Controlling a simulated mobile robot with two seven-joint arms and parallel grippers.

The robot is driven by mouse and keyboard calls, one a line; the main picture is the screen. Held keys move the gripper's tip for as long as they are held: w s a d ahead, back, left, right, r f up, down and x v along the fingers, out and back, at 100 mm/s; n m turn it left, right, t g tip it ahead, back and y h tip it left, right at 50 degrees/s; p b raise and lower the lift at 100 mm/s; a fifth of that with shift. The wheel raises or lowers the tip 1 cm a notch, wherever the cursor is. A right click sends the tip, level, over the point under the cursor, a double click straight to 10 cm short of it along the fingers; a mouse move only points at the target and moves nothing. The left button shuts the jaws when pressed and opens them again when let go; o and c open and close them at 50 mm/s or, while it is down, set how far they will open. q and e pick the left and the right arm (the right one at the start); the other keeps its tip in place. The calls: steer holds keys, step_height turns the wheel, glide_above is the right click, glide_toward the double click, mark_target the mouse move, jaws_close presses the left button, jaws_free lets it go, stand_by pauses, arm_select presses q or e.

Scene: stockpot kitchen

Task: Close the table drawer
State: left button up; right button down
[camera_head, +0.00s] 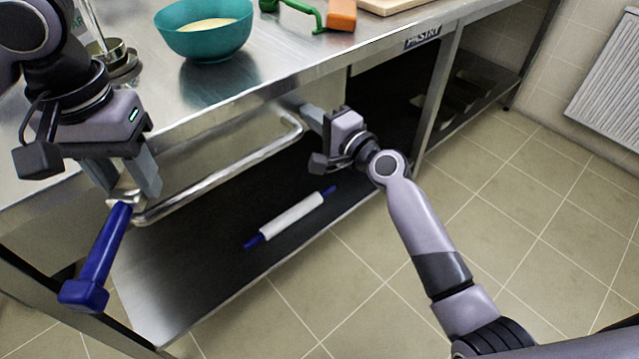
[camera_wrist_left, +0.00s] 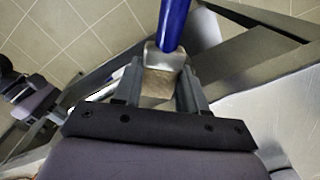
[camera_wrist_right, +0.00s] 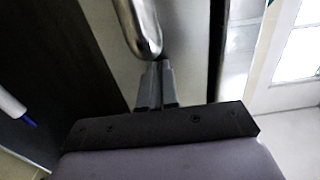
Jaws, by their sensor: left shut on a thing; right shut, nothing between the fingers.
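The table drawer (camera_head: 215,150) is under the steel table top, with a long bar handle (camera_head: 225,175) on its front. How far it stands out is hard to tell. My right gripper (camera_head: 311,116) is shut and empty at the right end of the handle. In the right wrist view its fingertips (camera_wrist_right: 159,68) point at the drawer front, just beside the handle's bend (camera_wrist_right: 146,42); I cannot tell whether they touch. My left gripper (camera_head: 130,185) is shut on the metal part of a blue-handled tool (camera_head: 102,250), which also shows in the left wrist view (camera_wrist_left: 173,22), in front of the handle's left end.
A teal bowl (camera_head: 205,42), a green-handled tool (camera_head: 300,12) and an orange block (camera_head: 342,14) are on the table top. A rolling pin (camera_head: 292,217) lies on the lower shelf (camera_head: 180,285). The tiled floor at the right is clear up to the radiator (camera_head: 610,85).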

arm_select(q)
steer(key=shift+w+a+f, duration=0.1)
steer(key=shift+w+a, duration=0.05)
steer(key=shift+w, duration=0.05)
arm_select(e)
steer(key=shift+w+a+r, duration=0.25)
steer(key=shift+w+a, duration=0.15)
steer(key=shift+w, duration=0.15)
steer(key=shift+r, duration=0.15)
arm_select(q)
steer(key=shift+s, duration=0.1)
arm_select(e)
steer(key=shift+s, duration=0.1)
